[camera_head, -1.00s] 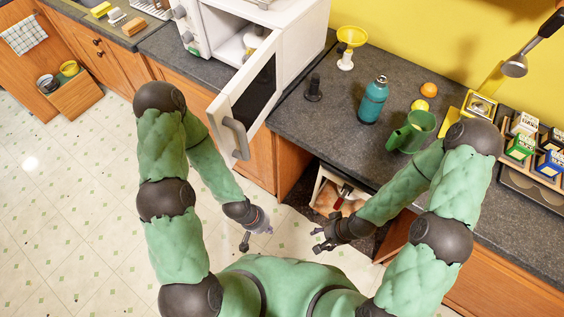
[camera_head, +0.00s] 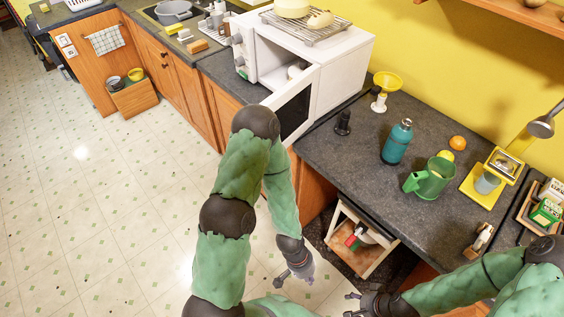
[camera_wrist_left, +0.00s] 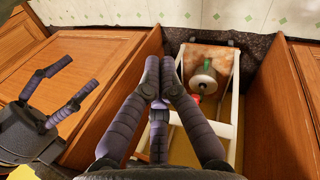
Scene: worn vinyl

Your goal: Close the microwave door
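The white microwave (camera_head: 340,75) stands on the dark counter at the top middle of the head view. Its door (camera_head: 296,112) is open and swung out toward me, with a dark window. My left arm's upper part covers the door's outer edge, and the handle is hidden.
On the counter right of the microwave stand a teal bottle (camera_head: 397,142), a green mug (camera_head: 432,178), a yellow funnel (camera_head: 388,82) and an orange (camera_head: 457,142). A rack (camera_head: 307,27) lies on the microwave. A small wooden-framed unit (camera_head: 358,245) stands under the counter. The floor at left is clear.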

